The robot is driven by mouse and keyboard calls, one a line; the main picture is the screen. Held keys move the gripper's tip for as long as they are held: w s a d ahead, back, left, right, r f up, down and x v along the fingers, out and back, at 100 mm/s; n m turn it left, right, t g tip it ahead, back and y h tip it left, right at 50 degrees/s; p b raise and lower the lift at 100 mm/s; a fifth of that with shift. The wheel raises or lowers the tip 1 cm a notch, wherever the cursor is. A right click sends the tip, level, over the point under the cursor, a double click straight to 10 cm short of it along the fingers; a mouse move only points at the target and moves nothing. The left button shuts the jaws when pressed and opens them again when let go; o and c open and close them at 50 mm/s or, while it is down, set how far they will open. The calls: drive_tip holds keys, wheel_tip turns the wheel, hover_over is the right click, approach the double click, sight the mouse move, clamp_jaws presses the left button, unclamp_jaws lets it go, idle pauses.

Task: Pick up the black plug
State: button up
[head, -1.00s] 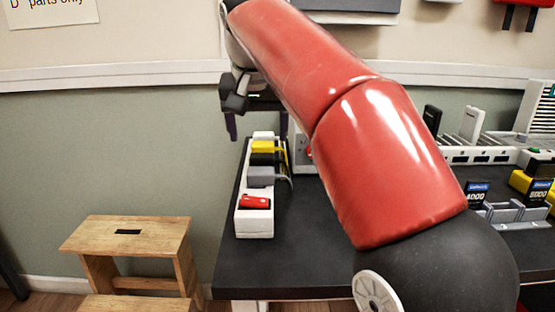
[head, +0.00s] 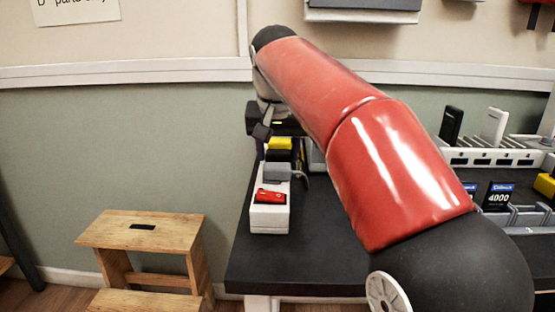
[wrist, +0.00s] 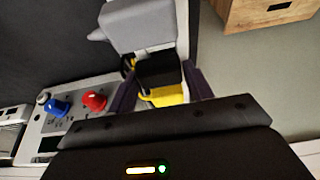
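The black plug (head: 280,156) sits in a white power strip (head: 269,222), between a grey plug (head: 277,174) and a yellow plug (head: 279,143). In the wrist view the black plug (wrist: 158,70) lies between the two dark purple fingers of my gripper (wrist: 157,84), with the yellow plug (wrist: 168,97) close beside it and the grey plug (wrist: 140,25) further up. My gripper is open, one finger on each side of the strip. I cannot tell whether the fingers touch the plug. In the head view my arm partly hides the gripper.
A red switch (head: 270,196) is on the strip's near end. A wooden step stool (head: 142,230) stands on the floor at left. A white rack (head: 490,158) stands at right.

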sight(278, 152)
drive_tip(key=c, duration=0.7)
drive_tip(key=shift+r, duration=0.1)
wheel_tip(278, 152, up, 10)
drive_tip(key=p, duration=0.4)
